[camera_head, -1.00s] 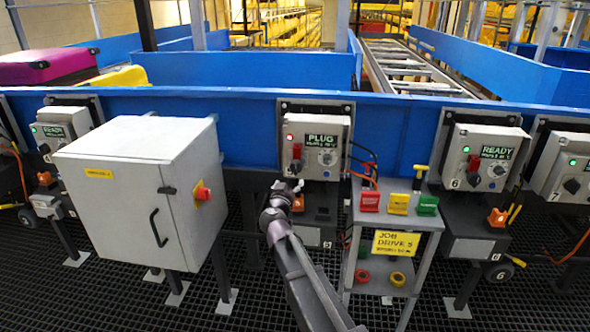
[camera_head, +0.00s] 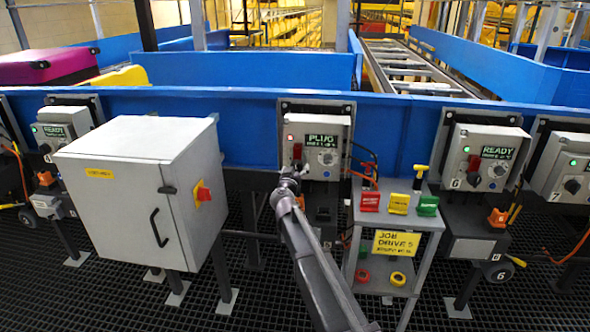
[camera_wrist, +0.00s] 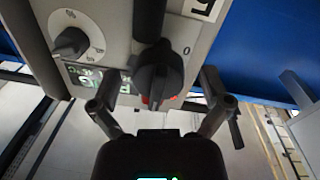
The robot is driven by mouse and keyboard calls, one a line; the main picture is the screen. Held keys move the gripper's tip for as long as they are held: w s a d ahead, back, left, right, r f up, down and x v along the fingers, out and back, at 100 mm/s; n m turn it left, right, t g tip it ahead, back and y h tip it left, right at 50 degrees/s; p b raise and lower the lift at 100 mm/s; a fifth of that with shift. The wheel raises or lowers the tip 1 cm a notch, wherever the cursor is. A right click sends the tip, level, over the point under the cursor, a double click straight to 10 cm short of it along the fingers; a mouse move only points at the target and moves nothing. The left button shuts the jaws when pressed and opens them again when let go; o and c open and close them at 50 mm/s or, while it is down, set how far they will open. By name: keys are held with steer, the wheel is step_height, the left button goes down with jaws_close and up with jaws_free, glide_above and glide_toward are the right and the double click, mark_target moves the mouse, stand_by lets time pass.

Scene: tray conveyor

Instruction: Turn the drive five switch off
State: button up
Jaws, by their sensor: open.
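My gripper (camera_wrist: 160,88) is open, with one finger on each side of the handle. I cannot tell if the fingers touch it.
A grey cabinet (camera_head: 135,190) with a red and yellow knob stands to the left. A small stand (camera_head: 398,240) with red, yellow and green blocks and a "JOB DRIVE 5" sign is close on the right. Box six (camera_head: 486,155) is further right. The blue conveyor wall (camera_head: 240,130) runs behind.

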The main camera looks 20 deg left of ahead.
steer(key=c, duration=1.2)
steer(key=shift+o, duration=0.2)
steer(key=shift+a, duration=0.15)
